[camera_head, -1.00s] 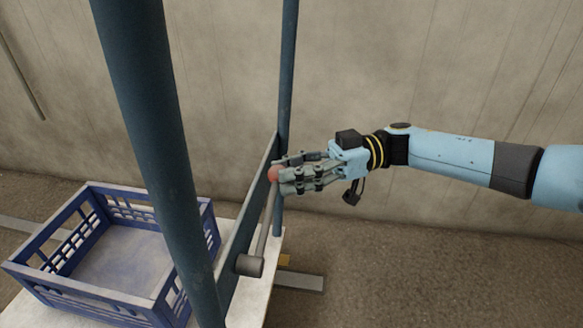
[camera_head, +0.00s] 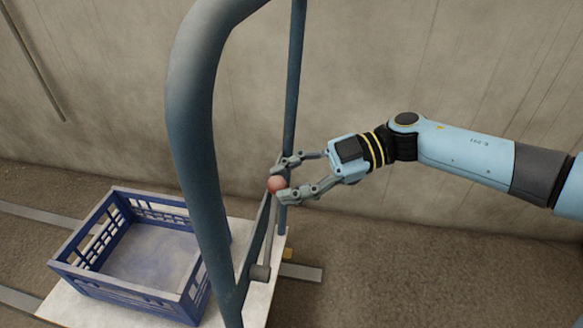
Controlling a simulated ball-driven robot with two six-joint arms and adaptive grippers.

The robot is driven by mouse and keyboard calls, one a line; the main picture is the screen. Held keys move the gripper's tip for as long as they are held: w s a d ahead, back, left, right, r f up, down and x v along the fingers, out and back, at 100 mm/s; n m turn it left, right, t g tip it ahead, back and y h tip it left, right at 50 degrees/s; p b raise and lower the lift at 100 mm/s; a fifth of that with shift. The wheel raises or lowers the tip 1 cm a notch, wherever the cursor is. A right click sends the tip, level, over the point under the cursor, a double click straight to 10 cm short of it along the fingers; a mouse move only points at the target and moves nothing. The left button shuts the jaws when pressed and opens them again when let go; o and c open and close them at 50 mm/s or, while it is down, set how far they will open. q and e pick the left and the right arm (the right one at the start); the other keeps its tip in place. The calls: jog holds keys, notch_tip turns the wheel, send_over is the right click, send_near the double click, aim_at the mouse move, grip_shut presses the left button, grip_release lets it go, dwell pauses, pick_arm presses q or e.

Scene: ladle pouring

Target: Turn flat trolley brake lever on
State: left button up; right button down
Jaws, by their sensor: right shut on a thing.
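The brake lever (camera_head: 272,236) is a thin grey rod that rises from a grey pivot (camera_head: 260,272) on the trolley's crossbar to a red ball knob (camera_head: 277,184). The flat trolley has a blue tubular handle frame (camera_head: 198,150) and a pale deck (camera_head: 262,299). My right gripper (camera_head: 281,180) comes in from the right and is shut on the red knob, one finger on each side. The lever stands upright with a slight lean. My left gripper is out of view.
A blue, empty crate (camera_head: 125,290) stands on the deck at the left. The near handle tube partly hides the crossbar and crate. A concrete wall (camera_head: 450,80) is behind. The floor (camera_head: 400,280) at the right is clear, with a flat light strip beside the trolley.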

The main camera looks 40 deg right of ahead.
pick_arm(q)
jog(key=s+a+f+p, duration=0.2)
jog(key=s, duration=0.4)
pick_arm(e)
jog(key=s+a+r+n+p, duration=0.1)
jog(key=p, duration=0.1)
jog(key=s+a+r+n+h+p, duration=0.1)
jog(key=r+p, duration=0.1)
jog(key=s+a+r+h+p, duration=0.1)
jog(key=a+p, duration=0.1)
jog(key=shift+s+r+n+t+p, duration=0.2)
jog(key=shift+r+n+t+p, duration=0.1)
jog(key=shift+n+t+p, duration=0.1)
pick_arm(q)
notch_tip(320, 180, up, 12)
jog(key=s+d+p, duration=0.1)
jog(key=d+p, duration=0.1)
jog(key=p, duration=0.5)
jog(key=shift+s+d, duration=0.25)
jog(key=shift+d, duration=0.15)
pick_arm(e)
jog(key=s+a+n+t+h, duration=0.1)
jog(key=s+a+n+h, duration=0.1)
jog(key=s+a, duration=0.2)
jog(key=shift+a+n, duration=0.35)
jog(key=shift+n, duration=0.05)
jog(key=shift+s+t+h, duration=0.1)
jog(key=shift+t+h, duration=0.2)
